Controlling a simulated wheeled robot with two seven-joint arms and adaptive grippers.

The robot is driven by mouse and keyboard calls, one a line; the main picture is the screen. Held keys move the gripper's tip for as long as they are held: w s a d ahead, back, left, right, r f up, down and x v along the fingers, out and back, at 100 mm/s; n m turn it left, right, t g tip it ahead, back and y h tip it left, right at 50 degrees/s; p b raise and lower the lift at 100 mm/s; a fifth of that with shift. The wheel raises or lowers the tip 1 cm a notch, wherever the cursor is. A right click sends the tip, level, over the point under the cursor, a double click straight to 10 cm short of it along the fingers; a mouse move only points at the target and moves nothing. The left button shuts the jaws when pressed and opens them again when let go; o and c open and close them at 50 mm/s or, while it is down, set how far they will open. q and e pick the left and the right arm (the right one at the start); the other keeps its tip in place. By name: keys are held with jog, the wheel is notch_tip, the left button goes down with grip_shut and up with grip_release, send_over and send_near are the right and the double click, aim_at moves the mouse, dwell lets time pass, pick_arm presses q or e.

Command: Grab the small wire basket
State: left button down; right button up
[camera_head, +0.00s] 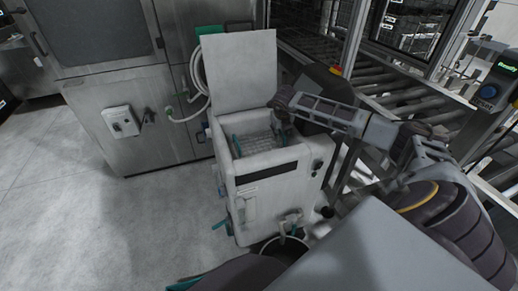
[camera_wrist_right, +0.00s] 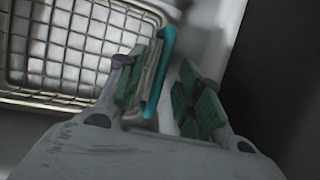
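The small wire basket (camera_head: 258,143) sits inside the open-topped white machine (camera_head: 270,180), with a teal handle at each of its two sides. My right gripper (camera_head: 283,115) is over the machine's right rim, beside the right handle. In the right wrist view the basket's wire mesh (camera_wrist_right: 75,45) fills the upper left, and the teal handle (camera_wrist_right: 160,70) is close to the left finger. My right gripper (camera_wrist_right: 167,98) has its green-padded fingers apart there. Whether the handle lies between the fingers or touches one is unclear. I cannot make out my left gripper.
The machine's white lid (camera_head: 240,70) stands open at the back. A steel cabinet (camera_head: 130,110) with hoses is behind to the left. A roller conveyor (camera_head: 400,95) and metal frame are at the right. The floor (camera_head: 90,220) at the left is clear.

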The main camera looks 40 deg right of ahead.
jog(key=shift+x, duration=0.95)
grip_shut()
jog(key=shift+r, duration=0.1)
